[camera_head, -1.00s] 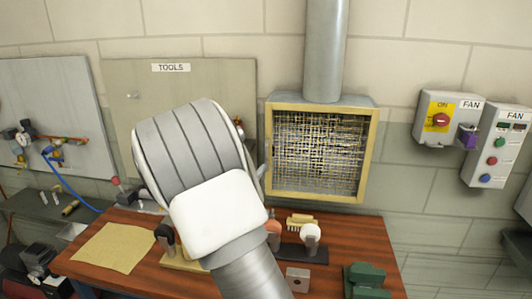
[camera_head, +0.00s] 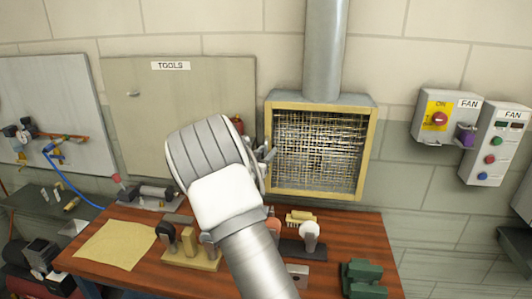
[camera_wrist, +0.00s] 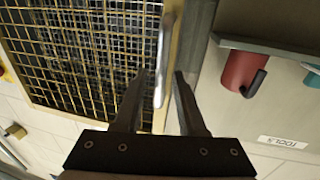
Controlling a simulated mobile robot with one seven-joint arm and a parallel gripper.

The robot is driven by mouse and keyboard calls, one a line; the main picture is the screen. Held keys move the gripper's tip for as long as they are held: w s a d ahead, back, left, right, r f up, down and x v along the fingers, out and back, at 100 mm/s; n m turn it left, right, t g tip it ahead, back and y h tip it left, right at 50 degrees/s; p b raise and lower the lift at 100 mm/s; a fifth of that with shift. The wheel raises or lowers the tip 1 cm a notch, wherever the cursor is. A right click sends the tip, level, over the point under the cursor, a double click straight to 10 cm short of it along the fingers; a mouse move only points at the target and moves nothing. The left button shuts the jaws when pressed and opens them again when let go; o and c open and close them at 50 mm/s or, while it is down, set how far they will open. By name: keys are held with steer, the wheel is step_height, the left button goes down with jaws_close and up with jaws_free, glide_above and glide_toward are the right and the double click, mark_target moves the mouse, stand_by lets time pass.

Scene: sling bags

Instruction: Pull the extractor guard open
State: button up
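The extractor guard (camera_head: 318,150) is a yellow-framed mesh panel on the front of the grey extractor box on the wall. It looks closed. In the wrist view its mesh (camera_wrist: 85,50) fills the upper left. A pale bar handle (camera_wrist: 159,70) runs along the frame edge. My gripper (camera_wrist: 160,74) is open, with one dark finger on each side of the handle and gaps showing beside it. In the head view my gripper (camera_head: 268,153) is at the guard's left edge, partly hidden by my wrist, and the handle is hard to make out there.
A grey duct (camera_head: 325,50) rises above the extractor. Below is a wooden bench (camera_head: 345,235) with brushes and blocks. Fan switch boxes (camera_head: 445,118) are to the right.

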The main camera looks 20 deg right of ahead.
jaws_close()
stand_by(1.2)
